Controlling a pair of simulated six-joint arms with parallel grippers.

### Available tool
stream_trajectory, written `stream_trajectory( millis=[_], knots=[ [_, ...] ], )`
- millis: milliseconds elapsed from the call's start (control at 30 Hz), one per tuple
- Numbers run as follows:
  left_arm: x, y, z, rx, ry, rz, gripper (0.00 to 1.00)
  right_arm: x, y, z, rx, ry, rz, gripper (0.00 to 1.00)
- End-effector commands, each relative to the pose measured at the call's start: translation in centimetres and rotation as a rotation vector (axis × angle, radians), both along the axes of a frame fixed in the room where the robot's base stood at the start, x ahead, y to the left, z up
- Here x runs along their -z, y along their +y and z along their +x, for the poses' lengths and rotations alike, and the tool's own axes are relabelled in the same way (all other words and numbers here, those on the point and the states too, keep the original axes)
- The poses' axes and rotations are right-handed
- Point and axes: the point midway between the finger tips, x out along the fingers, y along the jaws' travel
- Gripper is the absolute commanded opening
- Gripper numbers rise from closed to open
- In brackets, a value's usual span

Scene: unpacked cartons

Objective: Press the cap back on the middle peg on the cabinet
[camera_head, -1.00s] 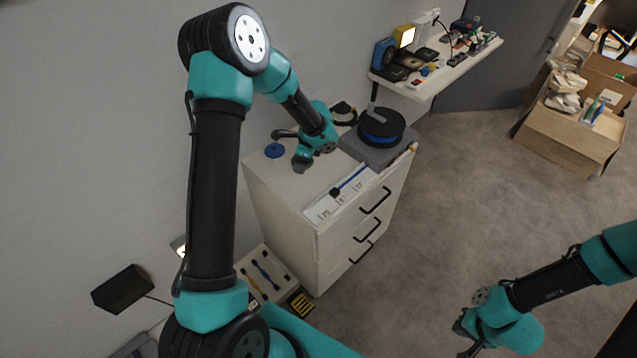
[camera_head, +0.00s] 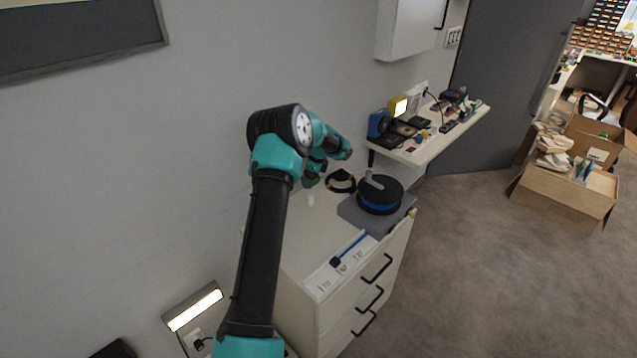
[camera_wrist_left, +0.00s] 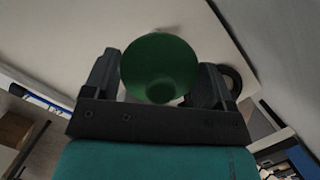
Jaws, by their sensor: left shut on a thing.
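My left gripper (camera_head: 312,181) is above the far left part of the white cabinet (camera_head: 297,252), partly hidden behind my arm. In the left wrist view, a round green cap (camera_wrist_left: 160,68) sits between the two black fingers, and the gripper is shut on it. In the head view, a little green shows at the gripper. A small pale upright piece (camera_head: 311,200), perhaps a peg, stands on the cabinet top just in front of the gripper. I cannot tell whether it is the middle peg; other pegs are hidden. My right gripper is out of view.
A black-and-blue reel (camera_head: 380,194) on a grey base stands at the cabinet's right. A black cable loop (camera_head: 341,181) lies behind it. A labelled strip (camera_head: 322,281) with a blue-handled tool (camera_head: 352,246) lies along the front. A shelf (camera_head: 447,137) holds several devices.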

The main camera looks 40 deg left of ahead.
Motion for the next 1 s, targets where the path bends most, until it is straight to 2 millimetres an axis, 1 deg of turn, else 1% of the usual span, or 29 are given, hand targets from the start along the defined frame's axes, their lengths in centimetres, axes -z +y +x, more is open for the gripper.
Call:
stream_trajectory(
  millis=[267,433,1000],
  knots=[
    [0.1,-0.1,0.0,0.001,0.001,0.001,0.51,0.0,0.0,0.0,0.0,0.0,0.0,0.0],
    [0.7,-0.1,0.0,0.001,0.002,0.0,0.51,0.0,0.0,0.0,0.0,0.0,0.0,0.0],
    [4.8,-0.1,0.0,0.001,0.002,0.0,0.51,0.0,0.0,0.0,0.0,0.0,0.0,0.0]
  ],
)
